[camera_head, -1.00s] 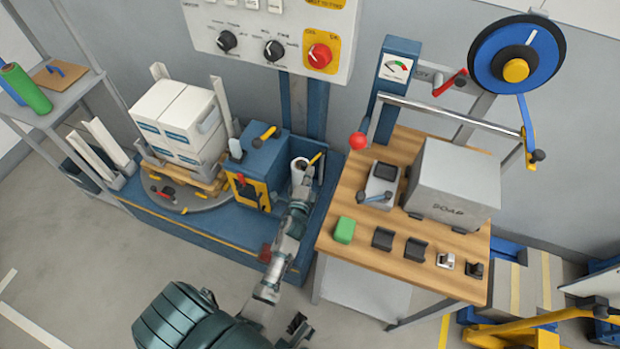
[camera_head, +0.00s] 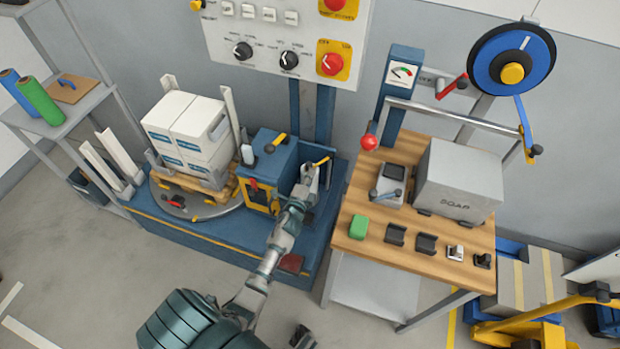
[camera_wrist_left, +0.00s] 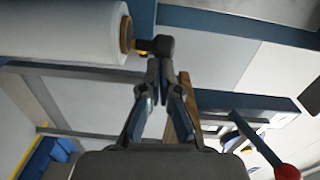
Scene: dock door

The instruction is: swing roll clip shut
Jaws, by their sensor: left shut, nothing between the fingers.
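The roll clip (camera_head: 320,161), yellow with a dark end, shows at the top of the roll bay right of the blue carriage box. In the left wrist view, a dark clip end (camera_wrist_left: 157,46) with a bit of yellow sits beside the brown core of the white film roll (camera_wrist_left: 65,32). My left gripper (camera_head: 308,182) reaches up to the roll and hides much of it in the head view. In the wrist view, the left gripper (camera_wrist_left: 160,68) is shut and empty, its tips just under the clip end; I cannot tell whether they touch.
A blue box (camera_head: 275,160) stands left of the roll, with the turntable (camera_head: 205,212) and stacked white cartons beyond. The wooden bench (camera_head: 385,262) stands close on the right, with a red-knobbed lever (camera_head: 369,142) above it. A control panel (camera_head: 285,35) hangs behind.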

